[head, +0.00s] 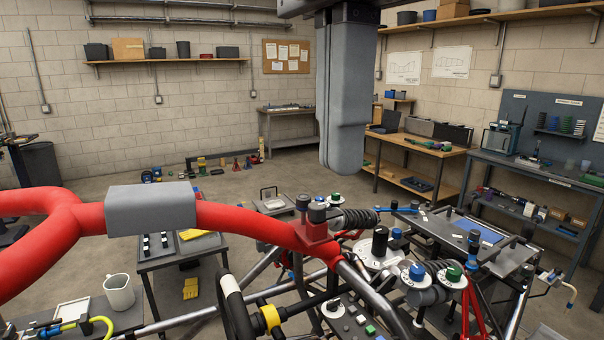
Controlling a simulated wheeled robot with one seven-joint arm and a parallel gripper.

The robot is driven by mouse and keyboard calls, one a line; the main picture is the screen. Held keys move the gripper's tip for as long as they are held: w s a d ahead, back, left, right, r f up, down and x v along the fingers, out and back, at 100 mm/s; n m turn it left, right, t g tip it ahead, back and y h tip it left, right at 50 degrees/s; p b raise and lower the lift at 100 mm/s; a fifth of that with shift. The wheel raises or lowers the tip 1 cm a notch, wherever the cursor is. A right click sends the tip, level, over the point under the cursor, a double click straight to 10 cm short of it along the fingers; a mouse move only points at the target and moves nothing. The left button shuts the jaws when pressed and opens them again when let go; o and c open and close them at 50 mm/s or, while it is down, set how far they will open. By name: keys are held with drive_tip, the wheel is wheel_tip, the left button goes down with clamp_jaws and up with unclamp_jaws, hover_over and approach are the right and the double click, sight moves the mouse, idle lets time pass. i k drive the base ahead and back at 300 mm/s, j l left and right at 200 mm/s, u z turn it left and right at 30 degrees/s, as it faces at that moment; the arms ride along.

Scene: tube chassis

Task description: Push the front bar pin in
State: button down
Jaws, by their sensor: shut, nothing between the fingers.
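A thick red tube bar (245,220) runs across the front of the chassis, with a grey sleeve (150,207) around its left part. At the bar's right end sits a red block (318,243) with dark round knobs (317,212) on top. A dark ribbed spring-like part (352,219) lies beside it. I cannot tell for sure which of these is the front bar pin, or how deep it sits. My gripper (342,168) hangs from the top, pointing down, its grey fingers shut and empty. In the picture it is above the red block, apart from it.
A white mug (119,292) stands at lower left. Workbenches (415,160) line the right wall. The air around my gripper looks clear.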

sight(303, 199)
drive_tip(key=i, duration=0.85)
